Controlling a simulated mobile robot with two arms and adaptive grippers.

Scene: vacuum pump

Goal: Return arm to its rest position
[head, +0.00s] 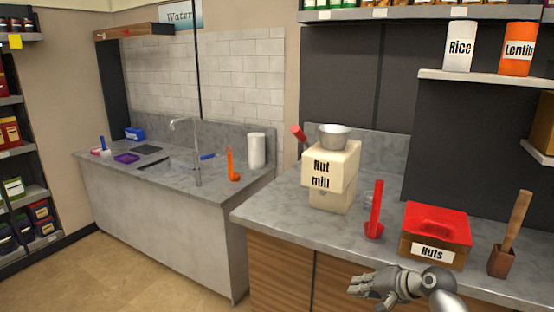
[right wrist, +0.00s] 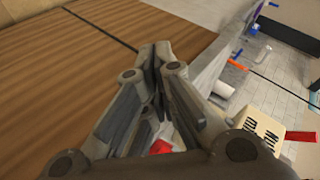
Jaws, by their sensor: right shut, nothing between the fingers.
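My right gripper (head: 364,285) is at the lower right of the head view, in front of the counter's wooden front. It is shut and empty, with its fingers pointing left. In the right wrist view its closed fingertips (right wrist: 155,52) show against the wooden cabinet front (right wrist: 110,30). My left gripper is in neither view.
The grey counter (head: 290,215) holds a nut mill (head: 322,180), a red scoop (head: 375,215), a red-lidded nuts box (head: 433,240) and a brown holder with a wooden handle (head: 503,258). A sink counter (head: 190,175) stands left. The floor (head: 125,275) at left is clear.

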